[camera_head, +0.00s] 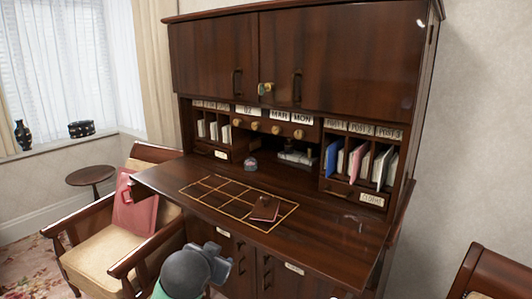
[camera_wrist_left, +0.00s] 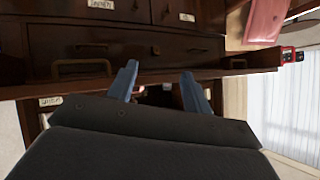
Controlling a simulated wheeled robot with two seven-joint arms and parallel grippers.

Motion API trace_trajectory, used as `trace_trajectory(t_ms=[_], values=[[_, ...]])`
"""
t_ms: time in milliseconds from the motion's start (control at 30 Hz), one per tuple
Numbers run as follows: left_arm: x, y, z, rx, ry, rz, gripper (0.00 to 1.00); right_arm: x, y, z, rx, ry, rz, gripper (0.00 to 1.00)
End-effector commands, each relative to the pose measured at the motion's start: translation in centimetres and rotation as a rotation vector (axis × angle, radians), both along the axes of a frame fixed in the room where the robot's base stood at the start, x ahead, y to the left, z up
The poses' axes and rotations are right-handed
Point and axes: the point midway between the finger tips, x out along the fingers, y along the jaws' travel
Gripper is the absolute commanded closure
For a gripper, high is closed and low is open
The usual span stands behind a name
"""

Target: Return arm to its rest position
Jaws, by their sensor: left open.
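My left gripper (camera_head: 222,262) is low in front of the desk, below the front edge of its fold-down top, near the bottom of the head view. Its two blue-grey fingers stand apart in the left wrist view (camera_wrist_left: 160,85), with nothing held between them. Dark drawer fronts with handles (camera_wrist_left: 85,68) lie beyond the fingers. My right gripper is in neither view.
The dark wooden desk (camera_head: 150,181) carries a gold grid with a small brown item (camera_head: 265,208) on it. A wooden armchair (camera_head: 95,262) with a pink item (camera_head: 133,210) stands left. Another chair (camera_head: 490,275) is at lower right. A round side table (camera_head: 90,175) stands further back.

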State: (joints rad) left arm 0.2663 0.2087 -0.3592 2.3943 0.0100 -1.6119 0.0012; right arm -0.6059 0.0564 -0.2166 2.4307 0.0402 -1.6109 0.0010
Motion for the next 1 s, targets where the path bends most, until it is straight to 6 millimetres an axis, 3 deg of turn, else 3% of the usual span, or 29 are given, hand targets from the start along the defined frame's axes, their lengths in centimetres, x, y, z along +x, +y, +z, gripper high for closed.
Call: trace_trajectory(t_ms=[100,567,767,1000], values=[[-2.2,0.2,-3.9,-0.04,0.08,0.003,0.5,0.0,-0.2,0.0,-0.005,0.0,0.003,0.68],[-12.1,1.8,-17.4,-0.13,0.361,0.076,0.5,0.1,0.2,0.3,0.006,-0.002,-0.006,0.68],[-17.6,2.1,-23.0,-0.152,0.496,0.11,0.5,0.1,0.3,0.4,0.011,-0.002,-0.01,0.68],[-25.4,1.7,-28.8,-0.169,0.659,0.136,0.5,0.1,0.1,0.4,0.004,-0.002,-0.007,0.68]])
